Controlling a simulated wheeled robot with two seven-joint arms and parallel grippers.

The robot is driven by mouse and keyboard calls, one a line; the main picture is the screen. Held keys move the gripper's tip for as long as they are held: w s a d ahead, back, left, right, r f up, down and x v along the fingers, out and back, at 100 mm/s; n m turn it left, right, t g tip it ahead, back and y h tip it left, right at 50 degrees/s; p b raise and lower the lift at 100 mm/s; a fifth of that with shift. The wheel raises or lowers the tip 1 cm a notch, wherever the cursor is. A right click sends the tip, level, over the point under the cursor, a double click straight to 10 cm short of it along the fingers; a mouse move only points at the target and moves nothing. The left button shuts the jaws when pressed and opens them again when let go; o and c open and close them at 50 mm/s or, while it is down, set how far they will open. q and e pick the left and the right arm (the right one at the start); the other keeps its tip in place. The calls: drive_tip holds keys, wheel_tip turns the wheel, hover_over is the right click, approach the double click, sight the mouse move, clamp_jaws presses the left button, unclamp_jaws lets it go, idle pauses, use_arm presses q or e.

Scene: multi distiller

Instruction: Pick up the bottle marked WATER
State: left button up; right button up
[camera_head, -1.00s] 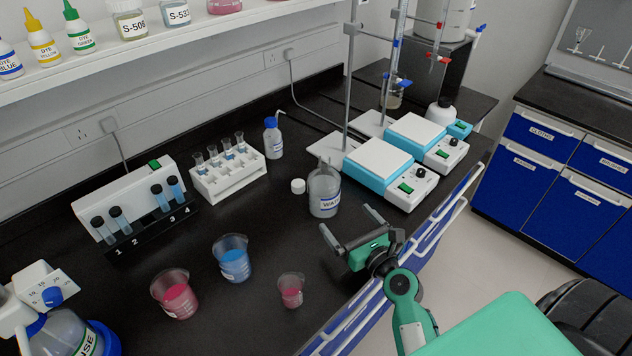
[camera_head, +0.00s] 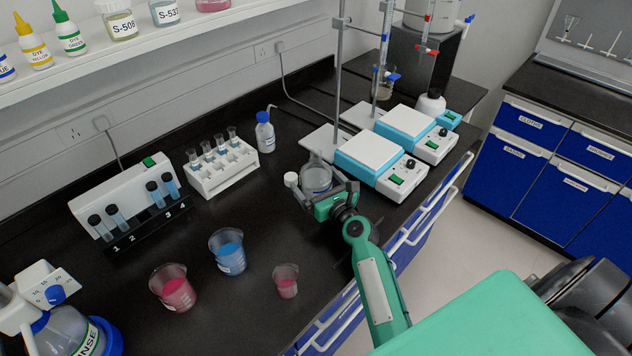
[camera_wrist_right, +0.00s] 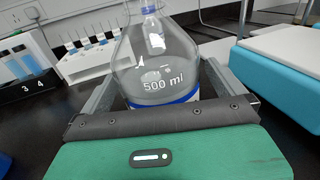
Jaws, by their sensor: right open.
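The clear WATER bottle (camera_head: 317,177) stands upright on the black bench, left of the nearer hotplate stirrer. In the right wrist view the bottle (camera_wrist_right: 158,62) shows a "500 ml" mark and the top of a blue-edged label; the word WATER is hidden now but shows in the earlier head view. My right gripper (camera_head: 316,198) is open, with its fingers on both sides of the bottle. In the right wrist view the right gripper (camera_wrist_right: 157,90) has one finger left and one right of the bottle. I cannot tell whether they touch it. My left gripper is not in view.
A loose white cap (camera_head: 291,179) lies close left of the bottle. The hotplate stirrer (camera_head: 368,151) is close on the right. A white tube rack (camera_head: 222,170) stands behind left. Beakers of blue (camera_head: 228,252) and pink liquid (camera_head: 174,287) stand at the front left.

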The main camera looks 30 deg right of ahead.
drive_tip(key=shift+w, duration=0.3)
drive_tip(key=c, duration=1.5)
drive_tip(key=shift+r, duration=0.15)
drive_tip(key=shift+c, duration=0.6)
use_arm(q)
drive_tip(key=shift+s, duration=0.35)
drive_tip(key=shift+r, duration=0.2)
use_arm(e)
drive_tip(key=shift+r, duration=0.15)
